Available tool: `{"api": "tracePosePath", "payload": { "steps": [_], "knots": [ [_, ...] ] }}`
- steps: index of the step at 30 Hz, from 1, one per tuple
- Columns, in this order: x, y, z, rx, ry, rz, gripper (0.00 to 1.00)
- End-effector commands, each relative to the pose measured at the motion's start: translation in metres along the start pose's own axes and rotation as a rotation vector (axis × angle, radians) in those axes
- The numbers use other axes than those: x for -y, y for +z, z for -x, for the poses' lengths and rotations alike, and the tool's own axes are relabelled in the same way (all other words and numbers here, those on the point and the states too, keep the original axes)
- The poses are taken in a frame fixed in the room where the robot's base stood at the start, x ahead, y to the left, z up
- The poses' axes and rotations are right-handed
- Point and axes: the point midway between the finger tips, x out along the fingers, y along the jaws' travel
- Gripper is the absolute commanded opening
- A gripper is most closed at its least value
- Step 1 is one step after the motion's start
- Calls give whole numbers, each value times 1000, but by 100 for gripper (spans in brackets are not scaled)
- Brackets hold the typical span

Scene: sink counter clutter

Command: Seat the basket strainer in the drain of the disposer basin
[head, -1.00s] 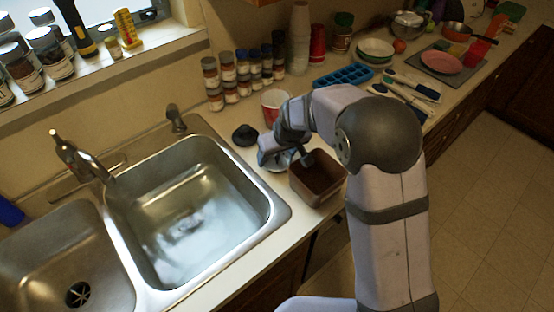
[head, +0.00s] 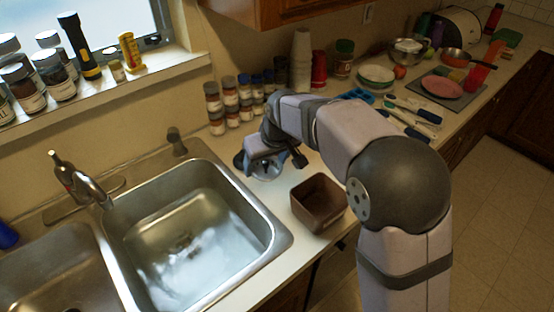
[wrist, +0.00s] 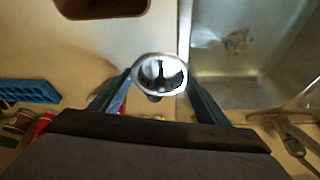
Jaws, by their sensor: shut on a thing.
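My gripper (head: 262,168) is shut on the basket strainer (wrist: 161,74), a round shiny metal cup. In the wrist view its open mouth faces the camera, between the two fingers. In the head view the strainer (head: 268,172) is partly hidden by the gripper, above the counter just right of the sink. The left basin (head: 50,270) shows only in part. Its dark slotted drain, seen in the earlier head view, is now below the frame. The right basin (head: 255,245) has its own drain (head: 185,242).
A brown open box (head: 318,203) stands on the counter right of my gripper. The faucet (head: 92,190) rises behind the basins. Spice jars (head: 230,100) and a blue tray (wrist: 28,92) stand farther back. The counter strip between box and sink is clear.

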Motion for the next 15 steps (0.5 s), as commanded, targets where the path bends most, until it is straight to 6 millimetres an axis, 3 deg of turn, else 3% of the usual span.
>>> {"api": "tracePosePath", "payload": {
  "steps": [15],
  "knots": [
    [196,24,-60,3,-141,339,47]
  ]
}}
